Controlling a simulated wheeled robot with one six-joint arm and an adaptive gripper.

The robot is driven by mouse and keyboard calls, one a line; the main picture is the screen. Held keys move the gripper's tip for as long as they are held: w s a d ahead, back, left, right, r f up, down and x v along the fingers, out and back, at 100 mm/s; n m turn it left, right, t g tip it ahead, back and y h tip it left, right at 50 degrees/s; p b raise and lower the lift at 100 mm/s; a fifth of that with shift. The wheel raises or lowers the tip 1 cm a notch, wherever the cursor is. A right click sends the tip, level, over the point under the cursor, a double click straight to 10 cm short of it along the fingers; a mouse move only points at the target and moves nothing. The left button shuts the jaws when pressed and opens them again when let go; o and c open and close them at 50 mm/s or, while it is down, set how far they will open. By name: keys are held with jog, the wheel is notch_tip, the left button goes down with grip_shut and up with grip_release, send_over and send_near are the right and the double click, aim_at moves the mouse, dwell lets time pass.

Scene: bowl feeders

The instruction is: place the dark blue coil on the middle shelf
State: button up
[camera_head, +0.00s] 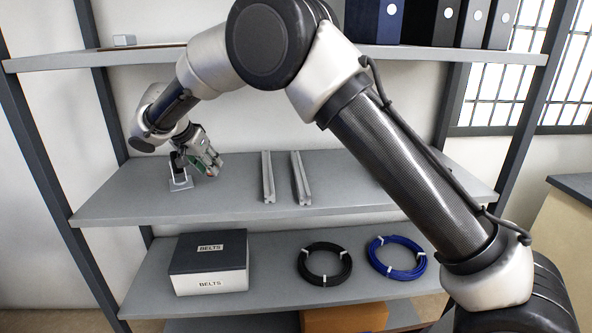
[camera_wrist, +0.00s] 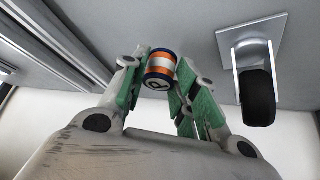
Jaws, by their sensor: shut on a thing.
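The dark blue coil (camera_head: 397,257), a ring of cable with white ties, lies flat at the right of the lower shelf (camera_head: 280,293). My gripper (camera_head: 214,168) is far from it, low over the left part of the middle shelf (camera_head: 230,206). In the wrist view my gripper's green-padded fingers (camera_wrist: 160,78) are shut on a small cylinder (camera_wrist: 160,68) with orange and white bands and dark blue rims. The cylinder is mostly hidden in the head view. I cannot tell whether it touches the shelf.
A caster on a plate (camera_head: 180,182) stands beside my gripper; its black wheel (camera_wrist: 257,97) shows in the wrist view. Two grey rails (camera_head: 284,178) lie at the shelf's middle. A black coil (camera_head: 324,264) and a BELTS box (camera_head: 209,264) share the lower shelf. Binders (camera_head: 430,22) stand above.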

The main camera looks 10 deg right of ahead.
jog(key=shift+s+a+f, duration=0.1)
jog(key=shift+a, duration=0.4)
jog(key=w+d, duration=0.2)
jog(key=w, duration=0.3)
jog(key=w+d, duration=0.3)
jog(key=w, duration=0.2)
jog(key=w+d, duration=0.2)
jog(key=w, duration=0.3)
jog(key=shift+w+d, duration=0.15)
jog(key=shift+d, duration=0.25)
jog(key=shift+w+d+f, duration=0.1)
jog(key=shift+f, duration=1.65)
jog(key=shift+f, duration=0.15)
jog(key=o, duration=1)
